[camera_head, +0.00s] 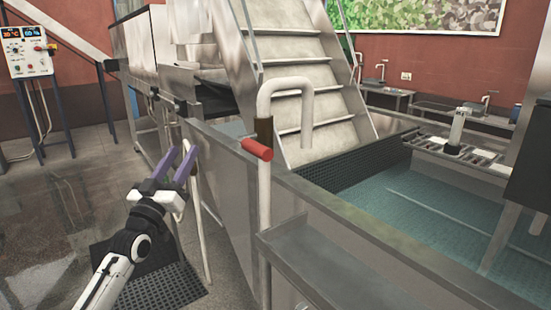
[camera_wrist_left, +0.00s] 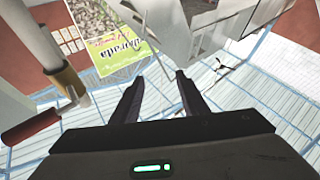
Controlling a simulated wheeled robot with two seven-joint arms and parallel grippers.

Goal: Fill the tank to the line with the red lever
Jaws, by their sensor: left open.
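The red lever (camera_head: 257,149) is a short red cylinder on a brown valve body beside the white bent pipe (camera_head: 265,190), at the tank's near wall. It also shows at the left of the left wrist view (camera_wrist_left: 30,127). The metal tank (camera_head: 225,175) holds teal water (camera_head: 440,215) at the right, with a thin pale line across it. My left gripper (camera_head: 179,158) is open and empty, left of the lever and apart from it. Its two fingers also show in the left wrist view (camera_wrist_left: 158,82). My right gripper is not in view.
Metal stairs (camera_head: 300,70) rise behind the pipe. A control panel (camera_head: 27,52) with red and blue displays stands at the far left. A metal ledge (camera_head: 350,265) runs along the front of the tank. Floor at the left is mostly clear, with a black mat (camera_head: 150,290).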

